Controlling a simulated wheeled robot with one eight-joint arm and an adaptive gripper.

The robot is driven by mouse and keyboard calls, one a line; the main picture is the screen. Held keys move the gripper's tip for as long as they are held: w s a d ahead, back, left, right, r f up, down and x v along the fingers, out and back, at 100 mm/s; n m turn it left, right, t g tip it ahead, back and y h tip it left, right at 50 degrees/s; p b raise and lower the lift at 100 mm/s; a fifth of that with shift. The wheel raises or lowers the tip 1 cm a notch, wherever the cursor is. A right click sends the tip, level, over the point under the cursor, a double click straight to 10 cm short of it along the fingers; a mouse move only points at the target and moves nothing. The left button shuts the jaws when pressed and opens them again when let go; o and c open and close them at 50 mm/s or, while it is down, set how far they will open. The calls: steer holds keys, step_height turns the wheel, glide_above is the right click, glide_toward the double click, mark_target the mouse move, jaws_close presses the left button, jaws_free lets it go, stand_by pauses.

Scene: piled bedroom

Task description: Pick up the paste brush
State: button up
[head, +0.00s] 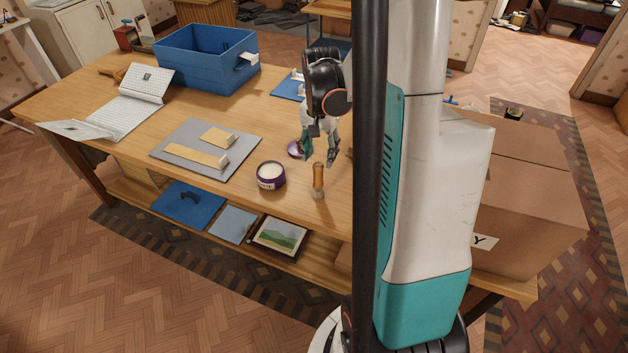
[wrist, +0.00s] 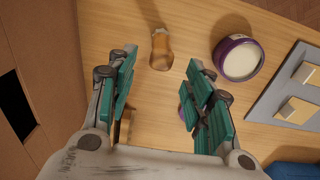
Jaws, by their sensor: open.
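The paste brush (head: 318,178) appears to stand upright near the front edge of the wooden table, with an amber-brown upper part and a paler lower end. In the wrist view the brush (wrist: 161,50) shows at the top, just beyond the gap between my fingertips. My gripper (head: 320,154) is open and empty, pointing down above the table, behind the brush in the head view. Its teal-padded fingers (wrist: 161,62) stand wide apart in the wrist view. I see no contact with the brush.
A purple paste jar (head: 271,176) stands left of the brush. A purple round item (head: 295,149) lies near my fingers. A grey board (head: 190,161) with wooden pieces, a blue crate (head: 190,65) and a cardboard box (head: 540,200) are around. My column hides part of the table.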

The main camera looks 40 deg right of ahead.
mark_target(318, 179)
steer(key=f+b, duration=0.4)
steer(key=f, duration=0.6)
steer(key=shift+a+f, duration=0.15)
steer(key=shift+a, duration=0.05)
jaws_close()
